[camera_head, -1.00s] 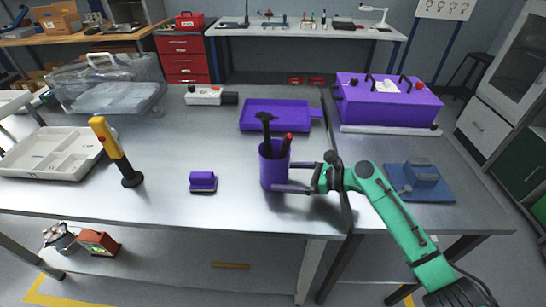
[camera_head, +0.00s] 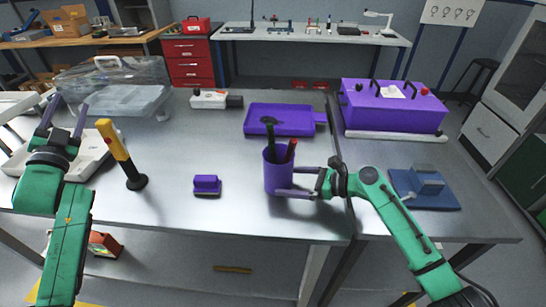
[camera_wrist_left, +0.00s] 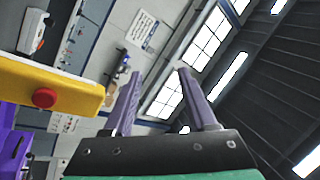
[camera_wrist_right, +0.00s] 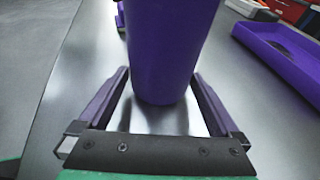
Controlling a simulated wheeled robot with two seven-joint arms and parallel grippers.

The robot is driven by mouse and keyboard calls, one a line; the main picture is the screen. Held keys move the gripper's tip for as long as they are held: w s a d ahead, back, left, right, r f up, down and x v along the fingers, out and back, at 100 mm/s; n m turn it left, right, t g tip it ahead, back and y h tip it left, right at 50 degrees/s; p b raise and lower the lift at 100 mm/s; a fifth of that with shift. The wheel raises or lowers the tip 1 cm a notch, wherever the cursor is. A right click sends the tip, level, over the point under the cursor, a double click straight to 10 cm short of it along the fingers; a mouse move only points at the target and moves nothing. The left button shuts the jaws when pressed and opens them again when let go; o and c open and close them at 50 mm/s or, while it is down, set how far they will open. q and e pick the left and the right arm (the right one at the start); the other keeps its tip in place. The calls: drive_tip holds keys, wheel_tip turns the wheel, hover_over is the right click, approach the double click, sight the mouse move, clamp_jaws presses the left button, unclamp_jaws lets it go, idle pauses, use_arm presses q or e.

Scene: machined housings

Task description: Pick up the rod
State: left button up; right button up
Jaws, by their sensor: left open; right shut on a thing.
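A purple cup (camera_head: 278,172) stands upright on the metal table. A black-headed tool (camera_head: 269,128) and a red-tipped stick (camera_head: 291,147) poke out of it; I cannot tell whether either is the rod. A long white bar (camera_head: 395,135) lies in front of the purple box. My right gripper (camera_head: 284,181) is shut on the cup near its lower part; in the right wrist view its fingers flank the cup (camera_wrist_right: 165,50). My left gripper (camera_head: 67,106) is open and empty, raised over the left side of the table, pointing up and away.
A yellow-handled post (camera_head: 117,145) on a black base stands near the left gripper; its red button shows in the left wrist view (camera_wrist_left: 44,98). A small purple block (camera_head: 207,185), purple tray (camera_head: 275,117), beige compartment tray (camera_head: 98,165) and purple box (camera_head: 393,106) are around.

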sight(273, 157)
use_arm(q)
drive_tip(key=w+d+f+g+h, duration=0.1)
drive_tip(key=w+d+f+h, duration=0.15)
drive_tip(key=d+h, duration=0.8)
drive_tip(key=w+d+f+g+h, duration=0.2)
drive_tip(key=w+d+h, duration=0.1)
drive_tip(key=d, duration=1.4)
drive_tip(key=s+d+f+n+g+h, duration=0.1)
drive_tip(key=s+d+f+g+h, duration=0.1)
drive_tip(key=d+f, duration=0.35)
drive_tip(key=s+d+f+n+g+h, duration=0.1)
drive_tip(key=s+d+f+g+h, duration=0.15)
drive_tip(key=d, duration=0.55)
drive_tip(key=w+d+y, duration=0.1)
drive_tip(key=w+d, duration=0.6)
drive_tip(key=w, duration=0.1)
drive_tip(key=shift+w+r+m, duration=0.3)
clamp_jaws()
